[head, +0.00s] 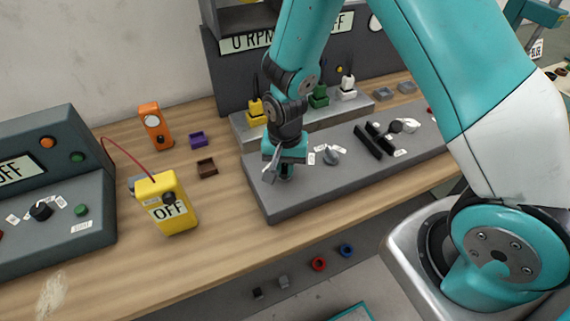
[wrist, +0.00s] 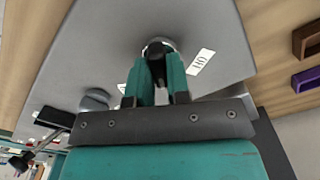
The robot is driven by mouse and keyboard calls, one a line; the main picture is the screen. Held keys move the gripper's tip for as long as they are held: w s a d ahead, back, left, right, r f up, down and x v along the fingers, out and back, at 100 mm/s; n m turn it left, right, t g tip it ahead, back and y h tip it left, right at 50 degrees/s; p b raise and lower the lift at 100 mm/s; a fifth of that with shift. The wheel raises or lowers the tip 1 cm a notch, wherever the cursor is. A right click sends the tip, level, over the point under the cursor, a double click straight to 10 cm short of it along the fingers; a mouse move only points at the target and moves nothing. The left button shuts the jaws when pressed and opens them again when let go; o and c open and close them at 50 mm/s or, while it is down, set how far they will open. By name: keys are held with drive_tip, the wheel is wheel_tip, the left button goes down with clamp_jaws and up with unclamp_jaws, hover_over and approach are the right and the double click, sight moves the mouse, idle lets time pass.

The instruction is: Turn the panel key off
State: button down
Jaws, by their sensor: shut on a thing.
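The panel key (wrist: 158,46) is a dark key in a round lock on the grey control panel (head: 272,204). My gripper (head: 285,173) points down over the left end of this panel. In the wrist view my gripper (wrist: 159,62) has its two teal fingers shut on the key, one on each side. A white label (wrist: 201,62) lies beside the lock and appears to read "ON", upside down. The gripper hides most of the key in the head view, and its exact angle is hard to tell.
A grey knob (head: 331,156) and black handles (head: 374,139) stand to the right on the panel. Yellow, green and white plugs (head: 319,97) stand behind. A yellow meter (head: 166,204) reading "OFF", an orange device (head: 155,127) and small trays (head: 207,168) are left, with free wood between.

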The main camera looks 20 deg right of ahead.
drive_tip(key=shift+n, duration=0.4)
drive_tip(key=n+b, duration=0.1)
drive_tip(key=n, duration=1)
idle(0.5)
drive_tip(key=c, duration=1.1)
unclamp_jaws()
drive_tip(key=shift+r, duration=0.1)
